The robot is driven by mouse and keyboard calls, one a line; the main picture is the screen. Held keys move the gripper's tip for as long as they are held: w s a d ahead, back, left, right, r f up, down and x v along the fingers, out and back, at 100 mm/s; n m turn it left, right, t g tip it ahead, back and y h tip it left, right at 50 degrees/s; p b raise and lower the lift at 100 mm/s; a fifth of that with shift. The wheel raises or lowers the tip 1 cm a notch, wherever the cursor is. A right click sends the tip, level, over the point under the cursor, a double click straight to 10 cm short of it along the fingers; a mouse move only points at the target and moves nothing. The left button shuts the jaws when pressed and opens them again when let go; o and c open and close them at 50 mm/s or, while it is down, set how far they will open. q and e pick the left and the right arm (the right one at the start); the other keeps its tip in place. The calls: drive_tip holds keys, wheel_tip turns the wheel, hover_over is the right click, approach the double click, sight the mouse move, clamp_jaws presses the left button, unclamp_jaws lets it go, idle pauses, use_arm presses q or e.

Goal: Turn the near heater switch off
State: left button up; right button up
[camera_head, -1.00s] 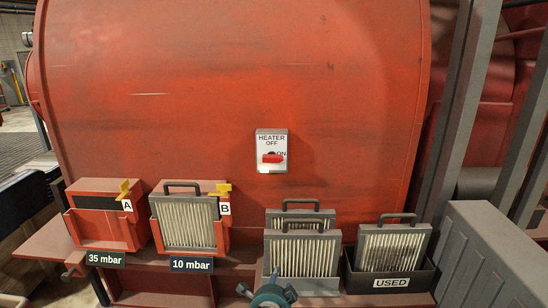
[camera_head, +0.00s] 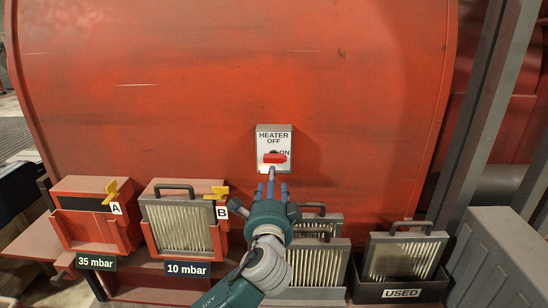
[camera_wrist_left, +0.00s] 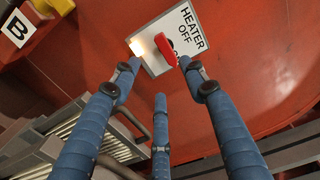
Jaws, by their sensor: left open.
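The heater switch is a white plate (camera_head: 273,139) on the red tank wall, labelled HEATER, OFF at the top and ON at the right. Its red knob (camera_head: 275,158) lies horizontal, towards the ON side. In the left wrist view the knob (camera_wrist_left: 167,50) is close ahead and a lit lamp (camera_wrist_left: 137,48) glows at the plate's corner. My left gripper (camera_head: 272,183) is open just below the switch, its blue fingers pointing up at it. In the left wrist view two fingertips flank the knob and the third is below; contact cannot be told. My right gripper is not in view.
Filter housings A (camera_head: 94,228) and B (camera_head: 221,234) stand at the left on a red ledge. Spare filters (camera_head: 318,262) stand behind my left arm. A USED bin (camera_head: 403,294) holding a filter and a grey case (camera_head: 505,245) are at the right.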

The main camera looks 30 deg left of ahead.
sight(273, 162)
use_arm(q)
drive_tip(key=x, duration=0.2)
drive_tip(key=p+x, duration=0.1)
drive_tip(key=x, duration=0.1)
drive_tip(key=r+x, duration=0.1)
drive_tip(key=x, duration=0.2)
drive_tip(key=shift+p, duration=0.35)
drive_tip(key=x, duration=0.3)
drive_tip(key=shift+w+a+f, duration=0.1)
drive_tip(key=shift+w+f, duration=0.05)
drive_tip(key=shift+f, duration=0.05)
clamp_jaws()
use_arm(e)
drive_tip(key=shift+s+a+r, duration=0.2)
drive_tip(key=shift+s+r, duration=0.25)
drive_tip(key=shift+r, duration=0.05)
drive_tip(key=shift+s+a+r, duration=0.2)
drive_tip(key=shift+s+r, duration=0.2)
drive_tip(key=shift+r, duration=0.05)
